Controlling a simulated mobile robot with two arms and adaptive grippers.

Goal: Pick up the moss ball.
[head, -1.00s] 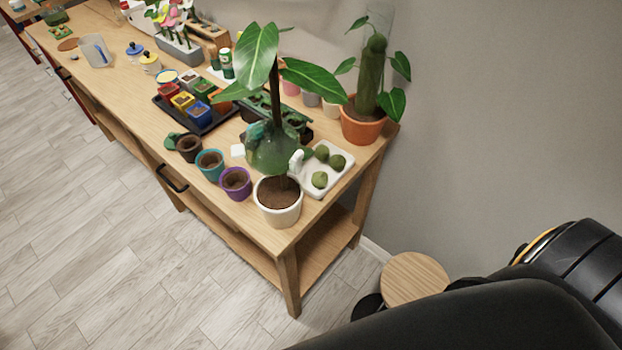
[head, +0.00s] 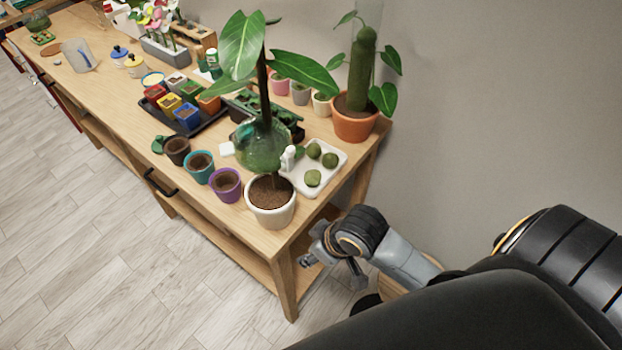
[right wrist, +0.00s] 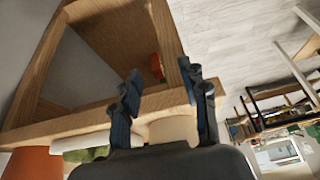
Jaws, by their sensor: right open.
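Round green moss balls (head: 312,178) lie on a white tray (head: 297,187) near the right end of the wooden table in the head view. Others (head: 330,160) sit just behind it on the same tray. My right gripper (head: 331,273) is open and empty, off the table's right end, below and in front of the tray. In the right wrist view its two fingers (right wrist: 160,85) are spread with nothing held between them. A pale tray edge (right wrist: 85,141) with something green beside it shows low there. My left gripper is not in view.
A white pot (head: 270,213) with a tall leafy plant stands left of the tray at the table corner. A terracotta pot (head: 353,127) with a climbing plant stands behind. A green glass vessel (head: 262,150) is close to the tray's left. The table's corner leg (head: 286,285) is near my gripper.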

